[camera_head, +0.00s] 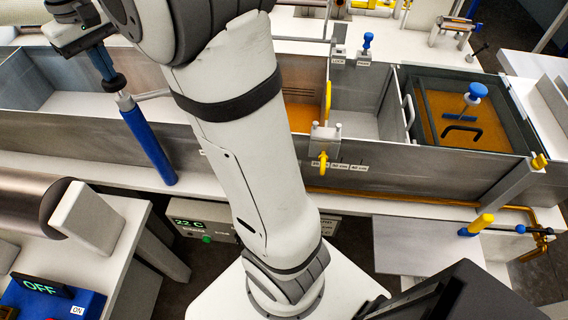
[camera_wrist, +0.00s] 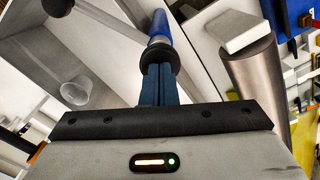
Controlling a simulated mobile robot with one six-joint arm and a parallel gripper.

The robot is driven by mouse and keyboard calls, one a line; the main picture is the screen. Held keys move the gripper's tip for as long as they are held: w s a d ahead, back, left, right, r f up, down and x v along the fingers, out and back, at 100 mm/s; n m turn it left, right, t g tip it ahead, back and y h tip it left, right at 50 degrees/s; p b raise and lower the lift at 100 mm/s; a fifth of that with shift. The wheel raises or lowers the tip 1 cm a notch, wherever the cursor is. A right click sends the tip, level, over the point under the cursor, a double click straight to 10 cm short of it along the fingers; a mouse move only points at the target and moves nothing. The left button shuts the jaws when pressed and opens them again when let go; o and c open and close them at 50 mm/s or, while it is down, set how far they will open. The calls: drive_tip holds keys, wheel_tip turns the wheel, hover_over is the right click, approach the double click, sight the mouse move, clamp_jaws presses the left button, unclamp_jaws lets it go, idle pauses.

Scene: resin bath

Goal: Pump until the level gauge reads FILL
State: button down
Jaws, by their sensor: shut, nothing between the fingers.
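A blue upright cylinder (camera_head: 147,140) with a silver rod and a black knob (camera_head: 117,83) on top stands at the front wall of the bath, left of my arm; it looks like a pump. My gripper (camera_head: 107,72) is at its top, fingers pointing down at the knob. In the wrist view the shut dark-blue fingers (camera_wrist: 158,88) end at the black knob (camera_wrist: 158,56), with the blue cylinder (camera_wrist: 160,22) beyond. Nothing is between the fingers; I cannot tell whether they touch the knob. I cannot make out a level gauge reading FILL.
The long grey bath (camera_head: 440,170) has several compartments; an orange one (camera_head: 470,105) is at right. A yellow-handled clamp (camera_head: 322,155) sits on its front wall. A box reads 22 C (camera_head: 188,223). A blue unit reads OFF (camera_head: 40,288). A metal roller (camera_head: 30,200) lies at left.

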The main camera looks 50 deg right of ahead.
wheel_tip(320, 180, up, 6)
drive_tip(key=p, duration=0.6)
drive_tip(key=shift+r, duration=0.2)
drive_tip(key=shift+f, duration=0.1)
wheel_tip(320, 180, down, 7)
drive_tip(key=b, duration=0.5)
drive_tip(key=shift+r, duration=0.2)
wheel_tip(320, 180, up, 7)
drive_tip(key=p, duration=0.6)
drive_tip(key=shift+f, duration=0.25)
